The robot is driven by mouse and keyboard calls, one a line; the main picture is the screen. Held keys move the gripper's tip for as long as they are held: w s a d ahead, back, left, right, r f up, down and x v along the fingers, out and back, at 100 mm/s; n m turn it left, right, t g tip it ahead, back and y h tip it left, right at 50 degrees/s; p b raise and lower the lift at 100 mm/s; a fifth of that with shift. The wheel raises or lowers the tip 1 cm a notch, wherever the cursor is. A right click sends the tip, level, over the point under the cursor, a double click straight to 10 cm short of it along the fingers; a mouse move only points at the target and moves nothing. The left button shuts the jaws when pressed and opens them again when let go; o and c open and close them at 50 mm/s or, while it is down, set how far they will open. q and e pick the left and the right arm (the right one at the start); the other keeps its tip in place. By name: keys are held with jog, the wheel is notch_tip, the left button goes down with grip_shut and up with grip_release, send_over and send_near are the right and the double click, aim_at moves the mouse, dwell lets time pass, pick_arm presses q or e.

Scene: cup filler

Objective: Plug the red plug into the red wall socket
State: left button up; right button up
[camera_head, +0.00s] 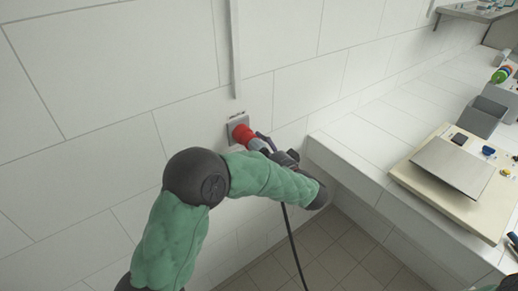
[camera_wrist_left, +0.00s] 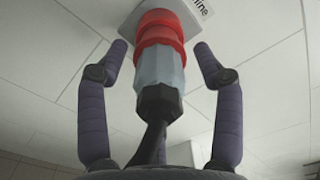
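The red plug, with its grey body (camera_wrist_left: 160,75) and black cable, points up at the wall in the left wrist view. In the head view its grey part (camera_head: 259,144) shows just behind the red end. The red wall socket (camera_head: 242,133) sits on a light plate on the tiled wall; it also shows in the left wrist view (camera_wrist_left: 160,20). The plug's front meets the red socket and looks seated in it, in line. My left gripper (camera_wrist_left: 163,58) is open, with a finger on each side of the plug and visible gaps to both. The cable hangs down below the gripper.
A white tiled counter (camera_head: 395,125) stands to the right, with a beige board and metal plate (camera_head: 452,167) and a grey bin (camera_head: 482,117) on it. Dark and green parts at the lower right edge seem to be my right arm.

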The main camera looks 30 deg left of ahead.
pick_arm(q)
jog(key=shift+d, duration=0.1)
jog(key=v, duration=1.1)
jog(key=shift+s+d, duration=0.2)
jog(key=shift+d, duration=0.15)
jog(key=shift+f, duration=0.15)
jog(key=s+f+m+g+h, duration=0.1)
jog(key=s+f+g+h, duration=0.25)
jog(key=f, duration=0.55)
jog(key=s+f+g+h, duration=0.2)
jog(key=s+f+h, duration=0.15)
jog(key=f, duration=0.65)
jog(key=s+f+m+g+h, duration=0.15)
jog(key=s+f, duration=0.25)
jog(key=f, duration=0.5)
jog(key=s+d+f+n+g+h, duration=0.4)
jog(key=s+d+f+n+h, duration=0.1)
jog(key=s+d+f+h, duration=0.6)
jog(key=f+n+t, duration=0.1)
jog(key=n, duration=0.1)
jog(key=w+d+f+n+t, duration=0.1)
jog(key=f+n+t, duration=0.1)
jog(key=n, duration=0.1)
jog(key=f+n+t+h+p, duration=0.1)
jog(key=f+n, duration=0.1)
jog(key=shift+w+d+n+t, duration=0.25)
jog(key=shift+w+d+t, duration=0.05)
